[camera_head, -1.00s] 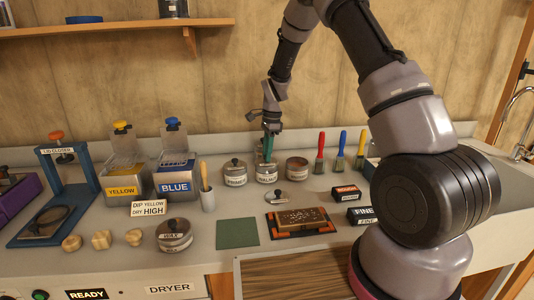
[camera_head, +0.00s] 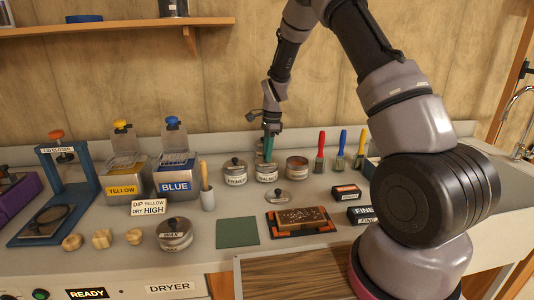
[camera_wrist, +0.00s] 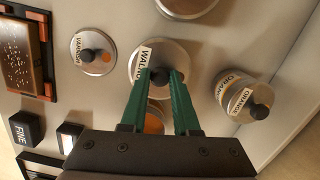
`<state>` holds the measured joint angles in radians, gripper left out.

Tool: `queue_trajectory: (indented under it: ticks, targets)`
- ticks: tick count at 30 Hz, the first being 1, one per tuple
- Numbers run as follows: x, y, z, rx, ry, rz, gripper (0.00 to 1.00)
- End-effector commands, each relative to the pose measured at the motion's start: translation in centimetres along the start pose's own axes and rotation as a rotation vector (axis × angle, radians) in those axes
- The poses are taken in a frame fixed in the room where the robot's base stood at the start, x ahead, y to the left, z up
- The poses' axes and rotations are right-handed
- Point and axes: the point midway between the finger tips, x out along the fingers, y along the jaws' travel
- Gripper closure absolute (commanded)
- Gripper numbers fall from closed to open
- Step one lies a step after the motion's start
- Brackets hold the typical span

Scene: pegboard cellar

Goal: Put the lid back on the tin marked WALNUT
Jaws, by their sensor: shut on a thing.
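The tin marked WALNUT (camera_head: 266,173) stands at the back of the counter, and its label also shows in the wrist view (camera_wrist: 143,60). My gripper (camera_head: 268,151) points down over it. In the wrist view the green fingers (camera_wrist: 161,76) are shut on the black knob of a round grey lid (camera_wrist: 165,52). The lid lies over the WALNUT tin; I cannot tell whether it is fully seated. Another lid (camera_head: 278,197) with a dark knob lies loose on the counter in front, and its tag with an orange dot shows in the wrist view (camera_wrist: 93,53).
A lidded tin (camera_head: 235,174) stands left of WALNUT and an open tin (camera_head: 297,168) right of it. A lidded tin marked ORANGE (camera_wrist: 231,92) stands close behind. Colored brushes (camera_head: 341,152) stand further right. A green mat (camera_head: 237,233) lies bare in front.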

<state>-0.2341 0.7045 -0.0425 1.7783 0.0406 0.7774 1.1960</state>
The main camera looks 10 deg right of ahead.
Motion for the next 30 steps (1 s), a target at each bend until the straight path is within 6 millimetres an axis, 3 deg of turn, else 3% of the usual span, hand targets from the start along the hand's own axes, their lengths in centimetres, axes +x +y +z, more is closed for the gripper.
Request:
queue_trajectory:
  ticks: [5, 6, 8, 15, 18, 30]
  targets:
    - [-0.01, -0.01, -0.02, 0.0, 0.0, 0.0, 1.0]
    - [-0.01, -0.01, -0.02, 0.0, 0.0, 0.0, 0.59]
    - [-0.01, -0.01, -0.02, 0.0, 0.0, 0.0, 0.36]
    - [-0.01, -0.01, -0.02, 0.0, 0.0, 0.0, 0.36]
    - [-0.01, 0.0, -0.02, 0.0, 0.0, 0.0, 0.06]
    - [-0.43, -0.03, 0.02, 0.0, 0.001, -0.001, 0.06]
